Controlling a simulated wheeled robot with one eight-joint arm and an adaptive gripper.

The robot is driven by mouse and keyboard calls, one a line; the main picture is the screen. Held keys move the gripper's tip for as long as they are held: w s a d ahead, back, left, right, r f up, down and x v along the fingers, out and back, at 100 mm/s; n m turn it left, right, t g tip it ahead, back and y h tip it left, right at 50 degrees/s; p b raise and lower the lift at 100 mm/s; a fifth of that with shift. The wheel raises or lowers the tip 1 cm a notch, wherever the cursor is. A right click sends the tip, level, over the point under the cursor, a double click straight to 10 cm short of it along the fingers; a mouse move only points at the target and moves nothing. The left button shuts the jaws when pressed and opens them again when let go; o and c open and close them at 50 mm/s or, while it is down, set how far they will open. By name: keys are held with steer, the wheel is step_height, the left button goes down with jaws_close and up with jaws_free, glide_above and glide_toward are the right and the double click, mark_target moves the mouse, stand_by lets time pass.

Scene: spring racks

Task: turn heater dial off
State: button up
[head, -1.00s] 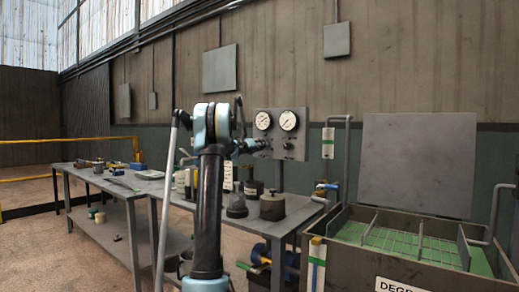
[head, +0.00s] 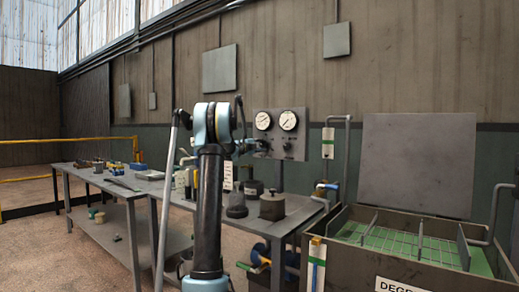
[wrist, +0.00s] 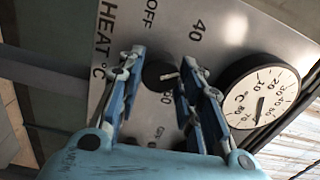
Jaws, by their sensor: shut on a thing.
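The heater dial (wrist: 158,74) is a dark round knob on a grey panel, seen in the wrist view. A pale pointer mark on it points to the right in that view. The printed word OFF lies above the knob, 40 is at its upper right, and HEAT °C is at the left. My gripper (wrist: 162,58) has its blue-grey fingers on both sides of the knob and is shut on it. In the head view my gripper (head: 256,146) is at the lower left of the gauge panel (head: 277,113), and my arm partly hides that area.
A white temperature gauge (wrist: 259,92) sits close to the right finger in the wrist view. The head view shows another knob (head: 287,146), a bench (head: 300,215) with a dark pot (head: 272,206), and a degreaser tank (head: 345,258) at the right.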

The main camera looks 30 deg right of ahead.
steer(key=n, duration=0.4)
steer(key=shift+w+a+f+n, duration=0.1)
steer(key=shift+a+n, duration=0.05)
steer(key=shift+n, duration=0.25)
steer(key=n, duration=0.4)
steer(key=shift+n, duration=0.3)
steer(key=n, duration=0.4)
steer(key=shift+n, duration=2.2)
steer(key=o, duration=1.1)
steer(key=shift+w, duration=0.15)
steer(key=shift+c, duration=0.2)
